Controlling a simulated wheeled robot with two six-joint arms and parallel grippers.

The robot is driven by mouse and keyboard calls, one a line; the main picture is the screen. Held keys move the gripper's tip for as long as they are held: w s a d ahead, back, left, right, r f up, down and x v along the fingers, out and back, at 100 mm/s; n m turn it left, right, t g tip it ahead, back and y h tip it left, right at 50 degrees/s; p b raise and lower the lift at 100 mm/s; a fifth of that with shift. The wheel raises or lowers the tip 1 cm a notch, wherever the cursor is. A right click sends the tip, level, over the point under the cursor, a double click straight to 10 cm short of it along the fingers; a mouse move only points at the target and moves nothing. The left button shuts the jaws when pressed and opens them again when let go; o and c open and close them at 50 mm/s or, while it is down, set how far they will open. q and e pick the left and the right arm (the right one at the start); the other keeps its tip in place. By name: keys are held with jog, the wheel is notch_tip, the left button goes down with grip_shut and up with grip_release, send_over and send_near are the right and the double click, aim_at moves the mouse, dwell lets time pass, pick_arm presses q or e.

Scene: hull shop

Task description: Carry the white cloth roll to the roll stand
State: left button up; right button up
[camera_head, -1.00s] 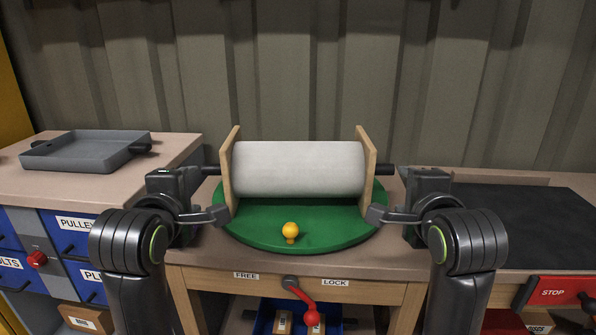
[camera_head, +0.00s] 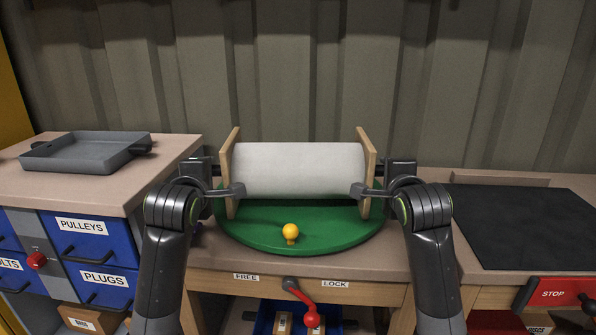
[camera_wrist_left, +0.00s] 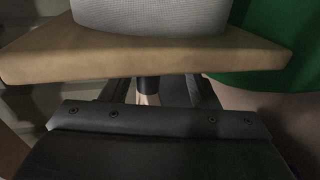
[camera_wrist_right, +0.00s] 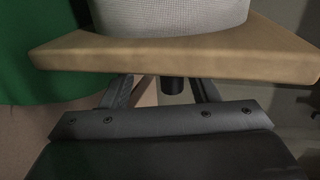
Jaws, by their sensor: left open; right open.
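The white cloth roll (camera_head: 298,169) lies level between two upright wooden end boards (camera_head: 229,172) on a round green plate (camera_head: 262,229). I cannot tell whether these boards are the roll stand. My left gripper (camera_head: 236,190) is open at the left board, its fingertips in front of the board's lower part. My right gripper (camera_head: 360,190) is open in the mirrored place at the right board (camera_head: 368,172). A short dark axle end (camera_wrist_left: 148,84) shows between the left fingers, and another axle end (camera_wrist_right: 173,85) between the right fingers. Both fingertips are partly hidden behind the boards in the wrist views.
A yellow knob (camera_head: 290,232) stands on the green plate's front. A red-ended lever (camera_head: 302,300) hangs below between FREE and LOCK labels. A grey tray (camera_head: 85,160) sits on the left bench, a black mat (camera_head: 525,225) on the right. A corrugated wall rises behind.

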pick_arm(q)
jog(key=shift+x, duration=1.1)
pick_arm(e)
jog(key=shift+x, duration=1.1)
pick_arm(q)
jog(key=shift+d, duration=0.4)
pick_arm(e)
jog(key=shift+a, duration=0.4)
pick_arm(q)
jog(key=shift+d, duration=0.35)
pick_arm(e)
jog(key=shift+a, duration=0.35)
pick_arm(q)
jog(key=shift+d, duration=0.2)
pick_arm(e)
jog(key=shift+a, duration=0.2)
pick_arm(q)
jog(key=shift+d, duration=0.25)
pick_arm(e)
jog(key=shift+a, duration=0.25)
